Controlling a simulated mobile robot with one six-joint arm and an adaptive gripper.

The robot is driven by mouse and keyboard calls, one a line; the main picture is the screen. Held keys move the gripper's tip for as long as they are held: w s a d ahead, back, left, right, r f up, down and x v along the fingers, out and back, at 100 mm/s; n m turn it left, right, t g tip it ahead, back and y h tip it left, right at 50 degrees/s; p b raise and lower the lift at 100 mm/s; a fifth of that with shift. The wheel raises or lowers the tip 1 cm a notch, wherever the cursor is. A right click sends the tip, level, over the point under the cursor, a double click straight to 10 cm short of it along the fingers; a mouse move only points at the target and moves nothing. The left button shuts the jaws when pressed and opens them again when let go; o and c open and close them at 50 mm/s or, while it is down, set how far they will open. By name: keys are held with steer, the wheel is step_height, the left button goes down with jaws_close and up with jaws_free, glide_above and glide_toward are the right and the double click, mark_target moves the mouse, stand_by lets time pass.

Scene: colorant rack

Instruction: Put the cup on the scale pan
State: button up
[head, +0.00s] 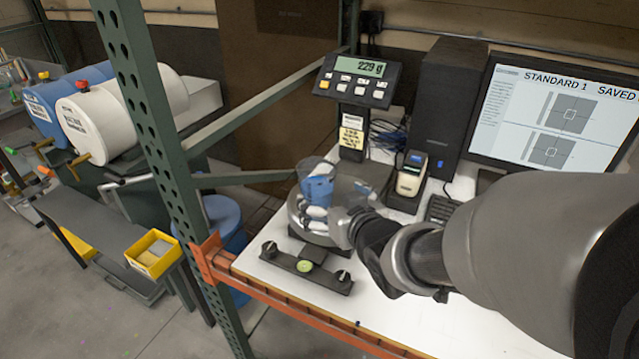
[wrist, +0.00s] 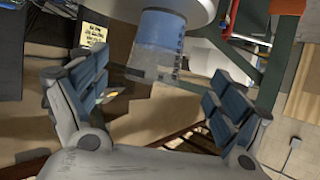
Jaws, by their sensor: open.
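The cup (head: 318,186) is clear with blue contents and stands upright on the round scale pan (head: 313,237) in the head view. In the wrist view, which is turned over, the cup (wrist: 160,42) shows beyond my fingers, its base against the pale pan (wrist: 190,10). My gripper (wrist: 155,75) is open, with blue-padded fingers spread to either side and a gap to the cup. In the head view my gripper (head: 338,218) is beside the pan, partly hidden by clear surfaces.
A monitor (head: 560,115), a dark speaker-like box (head: 445,105) and a handheld device on a dock (head: 410,175) stand behind and right of the pan. A dark bar with knobs (head: 305,267) lies in front. A green rack post (head: 160,150) rises at left.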

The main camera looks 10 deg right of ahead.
steer(key=s+d+f+m+g+h+b, duration=0.1)
steer(key=s+g, duration=0.7)
steer(key=s, duration=1.8)
steer(key=shift+d+f+m+g+h, duration=0.15)
steer(key=shift+d+m+g+h, duration=0.2)
steer(key=shift+d+h, duration=0.45)
